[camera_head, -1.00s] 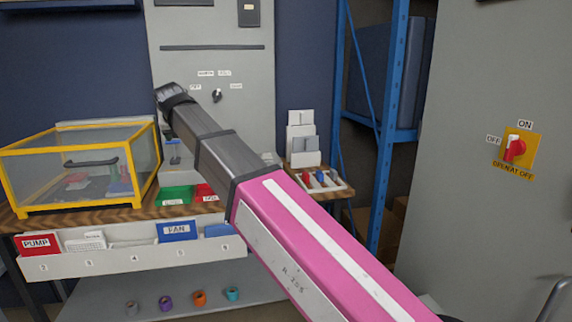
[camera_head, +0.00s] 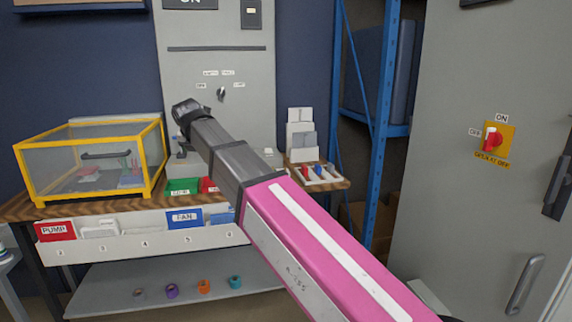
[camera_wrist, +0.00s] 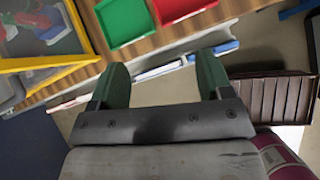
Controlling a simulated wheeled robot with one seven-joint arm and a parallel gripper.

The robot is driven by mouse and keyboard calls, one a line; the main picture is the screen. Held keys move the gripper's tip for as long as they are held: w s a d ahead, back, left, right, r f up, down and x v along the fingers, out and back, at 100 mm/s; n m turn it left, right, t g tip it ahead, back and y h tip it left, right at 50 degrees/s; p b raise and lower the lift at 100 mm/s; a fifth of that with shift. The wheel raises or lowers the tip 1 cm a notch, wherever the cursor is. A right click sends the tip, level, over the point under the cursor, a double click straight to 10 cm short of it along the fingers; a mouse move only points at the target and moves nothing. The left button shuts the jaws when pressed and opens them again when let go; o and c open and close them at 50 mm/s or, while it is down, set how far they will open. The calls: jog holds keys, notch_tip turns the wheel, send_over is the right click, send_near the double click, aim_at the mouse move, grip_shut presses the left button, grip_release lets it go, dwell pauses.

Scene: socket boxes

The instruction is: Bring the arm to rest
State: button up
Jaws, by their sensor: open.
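My gripper (camera_wrist: 158,88) shows in the wrist view with its two green fingers spread apart and nothing between them. Beyond the fingers are the front edge of the wooden bench (camera_wrist: 160,48) and the floor. In the head view my pink and grey arm reaches from the lower right up toward the grey panel (camera_head: 217,65), and its dark wrist end stands in front of the panel's lower part. The fingers cannot be made out in the head view.
A yellow-framed clear case (camera_head: 90,160) stands on the bench's left. Green (camera_head: 182,187) and red (camera_head: 208,185) bins sit near my arm. A grey cabinet with a red switch (camera_head: 492,140) stands at right. A blue rack (camera_head: 384,130) is behind. Several coloured rolls lie on the lower shelf (camera_head: 100,290).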

jog(key=w+d+f+m+g+h, duration=0.25)
jog(key=d+f+m, duration=1.35)
jog(key=d+f, duration=1)
jog(key=s+d+f+m+g, duration=0.2)
jog(key=s+d+f+m, duration=0.5)
jog(key=d+f+m, duration=0.2)
jog(key=s+d+f+m+g+y, duration=0.1)
jog(key=s+d+f+m+g, duration=0.2)
jog(key=s+d+f+m, duration=0.4)
jog(key=d+f+m, duration=0.3)
jog(key=d+f, duration=0.1)
jog(key=d, duration=0.2)
jog(key=shift+s+d+m, duration=0.3)
jog(key=shift+s+d, duration=0.1)
jog(key=shift+f, duration=0.1)
